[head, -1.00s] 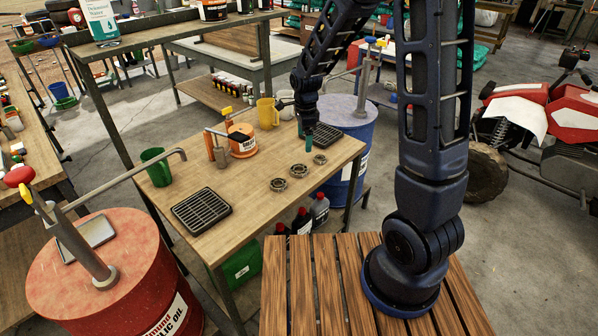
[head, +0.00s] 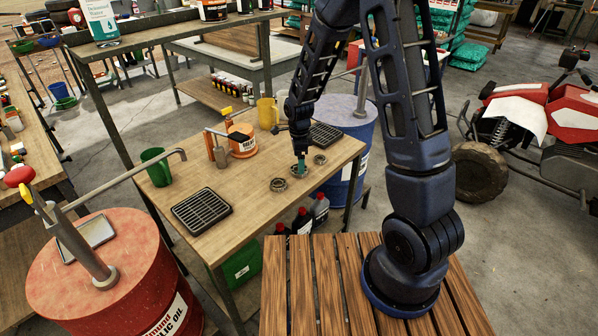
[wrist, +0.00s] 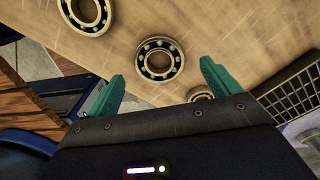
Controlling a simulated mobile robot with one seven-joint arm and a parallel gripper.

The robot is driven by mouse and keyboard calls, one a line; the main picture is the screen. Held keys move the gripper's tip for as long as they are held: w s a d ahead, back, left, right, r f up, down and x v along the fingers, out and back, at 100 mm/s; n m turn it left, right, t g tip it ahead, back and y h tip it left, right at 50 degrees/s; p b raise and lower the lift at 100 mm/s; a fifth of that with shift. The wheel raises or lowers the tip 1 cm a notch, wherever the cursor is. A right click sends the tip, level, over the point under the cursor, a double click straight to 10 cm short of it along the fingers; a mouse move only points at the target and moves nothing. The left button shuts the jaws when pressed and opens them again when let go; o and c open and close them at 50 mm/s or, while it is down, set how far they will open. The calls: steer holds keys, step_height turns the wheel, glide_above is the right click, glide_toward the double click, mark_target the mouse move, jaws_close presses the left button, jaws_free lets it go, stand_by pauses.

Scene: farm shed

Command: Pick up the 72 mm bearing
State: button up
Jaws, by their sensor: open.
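Three metal bearings lie in a row on the wooden workbench (head: 245,215): a left one (head: 278,188), a middle one (head: 291,172) and a right one (head: 320,160) that looks smaller. I cannot tell which measures 72 mm. My gripper (head: 300,168) points down over the middle bearing and partly hides it. In the wrist view its teal fingers (wrist: 162,74) are open and empty, with the middle bearing (wrist: 139,60) ahead between them. The left bearing (wrist: 69,18) is at the upper left there. The right bearing (wrist: 200,92) is partly hidden behind the gripper body.
Black grille trays stand on the bench at the front left (head: 201,212) and the back right (head: 325,135). The bench between front tray and bearings is clear.

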steer(key=shift+f, duration=1.75)
steer(key=c, duration=1.3)
steer(key=shift+o, duration=0.2)
steer(key=shift+r, duration=0.1)
